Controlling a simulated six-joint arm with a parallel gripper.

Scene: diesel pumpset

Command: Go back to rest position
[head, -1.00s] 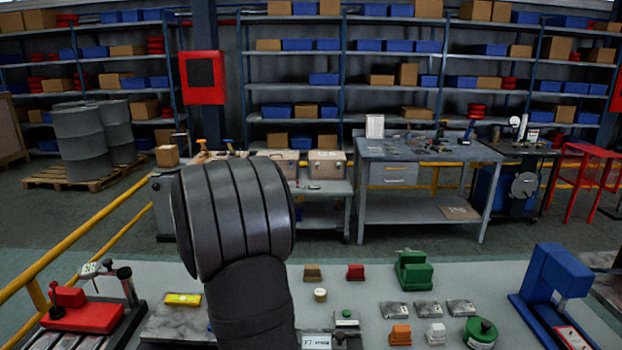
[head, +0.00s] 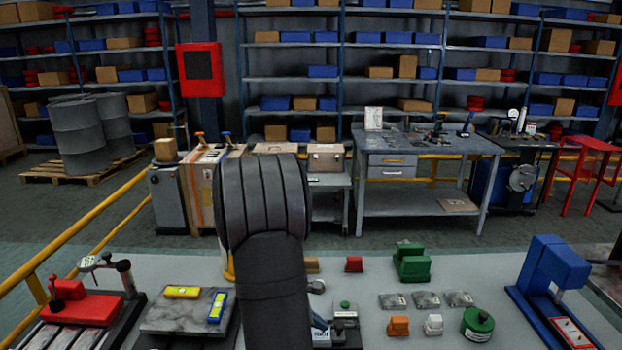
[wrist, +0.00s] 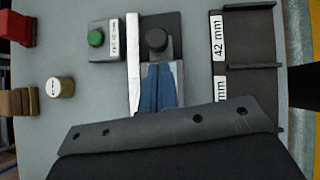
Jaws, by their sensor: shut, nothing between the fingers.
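My gripper shows in the wrist view (wrist: 160,68) as two blue fingers pressed together, with nothing between them. They point at a dark round knob (wrist: 156,39) on a grey block; I cannot tell whether they touch it. In the head view my arm's dark wrist links stand in front of the table's middle and hide most of the gripper. A bit of blue shows just right of the arm, low in the picture.
A green-button box (wrist: 96,38), a pale cylinder (wrist: 60,88) and a rack with size labels (wrist: 245,80) lie around the gripper. A red fixture (head: 85,305) stands left, a blue press (head: 550,285) right. Green, orange and white parts sit right of the arm.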

